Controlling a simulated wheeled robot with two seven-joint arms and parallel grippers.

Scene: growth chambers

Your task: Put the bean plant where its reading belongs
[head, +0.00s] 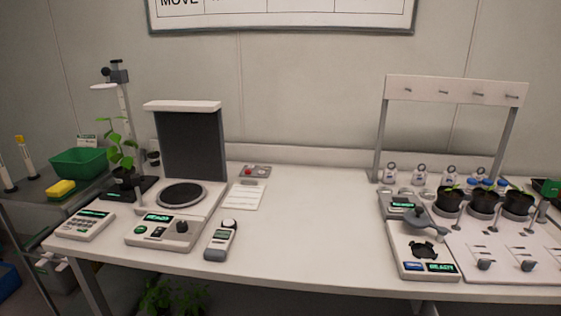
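A leafy green plant (121,150) that looks like the bean plant stands upright on the left of the bench, on a dark base by a measuring post (124,110). Its pot is dark and partly hidden by the instruments. A device with a round dark plate (181,195) and a dark back panel (192,145) stands to its right, its display lit green and seeming to say READY. On the right, several black pots (450,200) with small seedlings stand in a row. A white station (424,250) with a dark cut-out also reads READY. Neither gripper is in view.
A handheld meter (220,240), a keypad box (86,224), a paper sheet (244,196) and a red-buttoned box (255,171) lie on the bench (310,225). Its middle is clear. A hook rack (455,91) rises at right. A wall board (280,14) is cut off, showing MOVE.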

